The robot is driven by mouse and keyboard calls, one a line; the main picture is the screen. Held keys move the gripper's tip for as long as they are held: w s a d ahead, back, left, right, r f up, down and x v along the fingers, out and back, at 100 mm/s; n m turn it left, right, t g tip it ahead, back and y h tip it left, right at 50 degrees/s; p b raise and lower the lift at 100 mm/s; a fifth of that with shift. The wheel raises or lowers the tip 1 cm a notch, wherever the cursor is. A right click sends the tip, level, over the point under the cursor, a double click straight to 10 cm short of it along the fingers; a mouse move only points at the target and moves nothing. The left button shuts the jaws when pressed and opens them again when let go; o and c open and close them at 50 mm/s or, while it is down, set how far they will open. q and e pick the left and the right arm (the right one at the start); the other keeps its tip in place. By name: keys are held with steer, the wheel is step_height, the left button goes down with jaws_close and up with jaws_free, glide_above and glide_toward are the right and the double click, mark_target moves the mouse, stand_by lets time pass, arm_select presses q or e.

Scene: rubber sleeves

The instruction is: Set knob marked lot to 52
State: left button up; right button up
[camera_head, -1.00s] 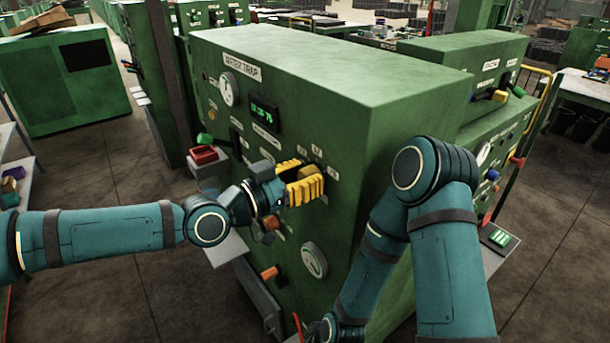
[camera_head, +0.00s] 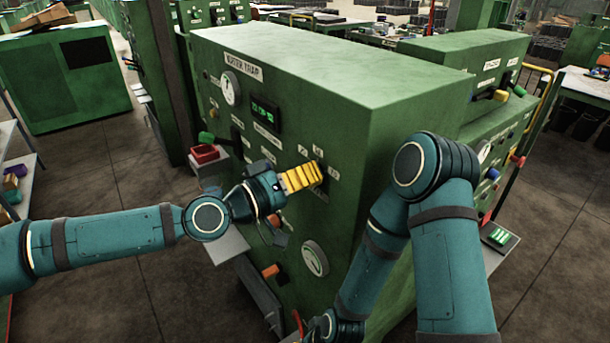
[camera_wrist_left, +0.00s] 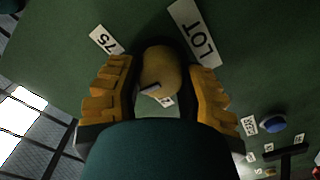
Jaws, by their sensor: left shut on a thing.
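The knob (camera_wrist_left: 160,75) is a rounded yellow-tan piece with a short dark mark on its face. In the left wrist view it sits between the yellow ribbed fingers of my left gripper (camera_wrist_left: 158,92), which is shut on it. A label reading LOT (camera_wrist_left: 197,36) lies beside the knob, and a label reading 75 (camera_wrist_left: 105,39) is on its other side. A smaller label (camera_wrist_left: 167,102) is partly hidden below it. In the head view my left gripper (camera_head: 301,178) is against the panel's front and hides the knob. My right forearm reaches the bottom edge; its fingers are not visible.
The green machine (camera_head: 290,110) carries a round gauge (camera_head: 230,88), a lit display (camera_head: 265,114) and a lower dial (camera_head: 315,259). An orange handle (camera_head: 270,271) sticks out below my left gripper. A red box (camera_head: 204,153) stands left of the panel.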

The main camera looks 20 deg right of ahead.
arm_select(q)
steer(key=shift+n, duration=0.4)
steer(key=o, duration=1.2)
steer(key=shift+d, duration=0.1)
steer(key=v, duration=1.2)
